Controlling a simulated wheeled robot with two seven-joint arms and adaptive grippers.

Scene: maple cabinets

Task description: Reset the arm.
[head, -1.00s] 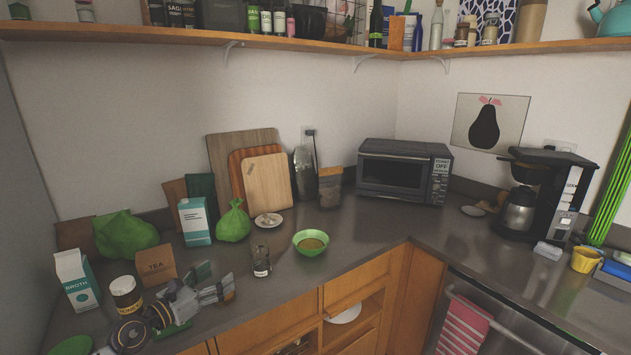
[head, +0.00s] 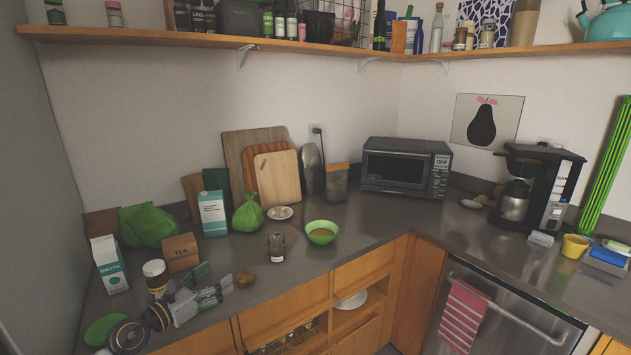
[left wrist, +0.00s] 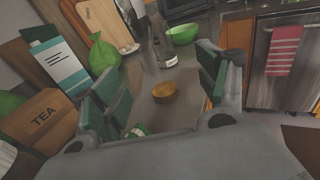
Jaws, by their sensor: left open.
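My left gripper (head: 222,282) comes in low from the left over the counter. Its two green-padded fingers are apart and hold nothing. In the left wrist view, the open gripper (left wrist: 160,82) shows a brown round piece (left wrist: 165,91) beyond and between its fingers. The same brown piece (head: 245,280) lies on the counter just right of the fingertips in the head view, apart from them. My right gripper is in neither view.
The counter before the microwave (head: 405,168) is clear.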

